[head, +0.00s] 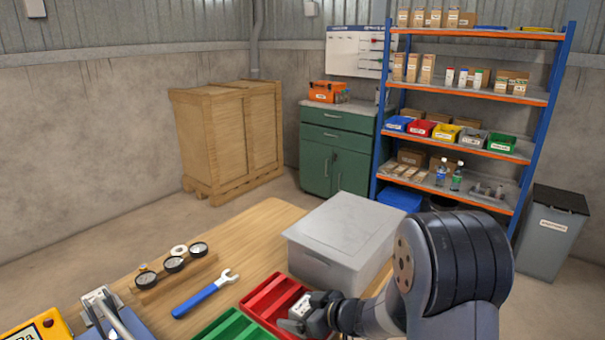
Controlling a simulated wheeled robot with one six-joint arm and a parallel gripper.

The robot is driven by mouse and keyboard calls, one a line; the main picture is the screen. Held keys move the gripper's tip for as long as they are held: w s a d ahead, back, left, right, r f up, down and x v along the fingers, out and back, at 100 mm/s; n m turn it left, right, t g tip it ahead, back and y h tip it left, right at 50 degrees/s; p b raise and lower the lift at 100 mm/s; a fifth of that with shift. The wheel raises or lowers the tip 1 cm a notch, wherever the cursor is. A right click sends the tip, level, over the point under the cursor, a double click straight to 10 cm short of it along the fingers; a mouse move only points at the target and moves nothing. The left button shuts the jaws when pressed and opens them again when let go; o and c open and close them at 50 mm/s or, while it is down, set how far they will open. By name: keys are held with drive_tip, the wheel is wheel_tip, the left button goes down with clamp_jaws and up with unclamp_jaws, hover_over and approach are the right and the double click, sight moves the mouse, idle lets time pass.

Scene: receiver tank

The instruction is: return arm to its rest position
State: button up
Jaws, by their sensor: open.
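My gripper (296,324) is at the bottom centre of the head view, over the red tray (257,298). Its jaws are open, and I see nothing between them. My arm comes in from the lower right, with its large dark rounded joint in front of the shelving. The height of the gripper above the tray is hard to tell. The front of the tray is partly hidden by the gripper.
A grey lidded box (343,232) stands on the wooden table (262,226) just behind my gripper. A green tray (232,327), a blue wrench (204,294), a gauge block (172,270) and a yellow device (40,328) lie to the left. Shelving (545,120) stands behind.

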sight(302, 304)
wheel_tip(302, 304, up, 4)
drive_tip(key=shift+d+r+p, duration=0.1)
drive_tip(key=shift+p, duration=0.35)
